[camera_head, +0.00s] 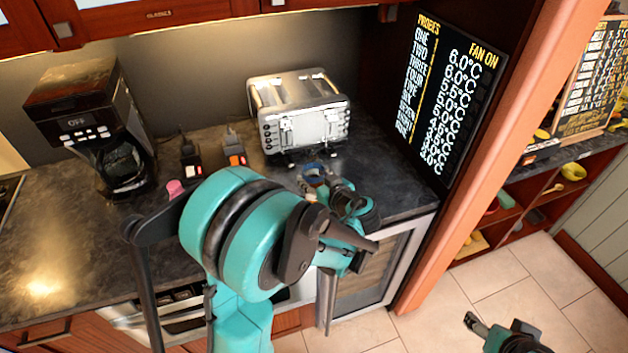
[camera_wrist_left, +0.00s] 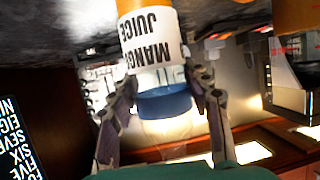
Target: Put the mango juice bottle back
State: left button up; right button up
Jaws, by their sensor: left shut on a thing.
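The mango juice bottle (camera_wrist_left: 150,35) fills the top middle of the left wrist view, upside down there, with an orange body, a white label and a blue cap (camera_wrist_left: 165,100). My left gripper (camera_wrist_left: 160,80) is shut on the bottle, one finger on each side near the cap. My arm hides most of the bottle there. I cannot tell whether its base touches the counter. Part of my right arm (camera_head: 505,338) shows low at the right; its jaw state is unclear.
A silver toaster (camera_head: 300,115) stands behind the bottle, and a black coffee maker (camera_head: 95,120) is at the left. The dark counter (camera_head: 65,225) is clear at the left. A temperature board (camera_head: 445,100) bounds the right side. A glass-fronted cabinet (camera_head: 365,275) is below.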

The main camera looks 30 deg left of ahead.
pick_arm(q)
jog(key=shift+s+r, duration=0.1)
jog(key=o, duration=1.5)
jog(key=shift+c, duration=0.2)
jog(key=shift+d+r, duration=0.1)
jog(key=shift+r, duration=0.05)
jog(key=p+v, duration=0.3)
jog(key=v, duration=0.9)
jog(key=s+d+m+h, duration=0.5)
jog(key=s+m+h, duration=0.6)
jog(key=s, duration=0.1)
jog(key=shift+s+d+f, duration=0.35)
jog(key=shift+d+f, duration=0.05)
jog(key=shift+f, duration=0.05)
